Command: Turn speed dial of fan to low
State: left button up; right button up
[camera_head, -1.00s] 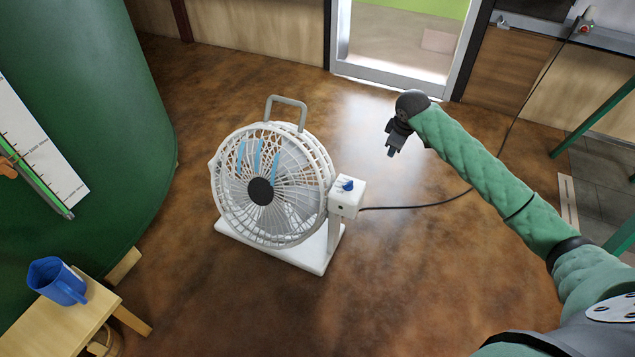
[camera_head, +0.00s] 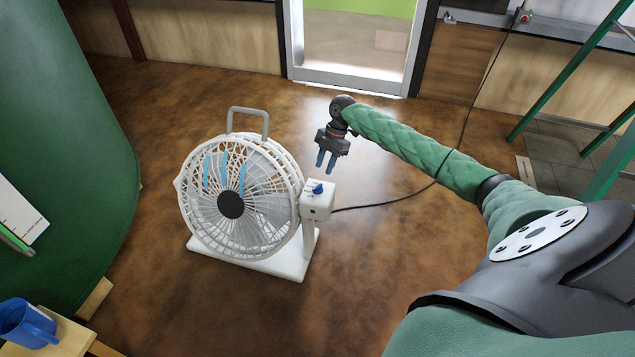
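A white fan (camera_head: 283,262) with a round grille, a grey top handle and a white base stands on the brown floor. Blue ribbons hang at its grille. A white control box (camera_head: 316,207) is at its right side, with a blue speed dial (camera_head: 317,188) on top. The dial's setting is too small to read. My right gripper (camera_head: 326,162) is just above and behind the dial in the picture, fingers pointing down, apart from it. Its two blue-grey fingertips are spread with a gap and nothing between them. My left gripper is not in view.
A black cord (camera_head: 385,202) runs from the control box up to the right. A large green tank (camera_head: 75,150) stands at the left, with a wooden stool (camera_head: 70,340) and blue jug (camera_head: 27,323) below it. Green metal legs (camera_head: 570,80) stand at right. Floor around the fan is clear.

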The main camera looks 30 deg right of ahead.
aim_at(318, 186)
jog(key=x, duration=0.7)
jog(key=shift+f, duration=0.25)
grip_shut()
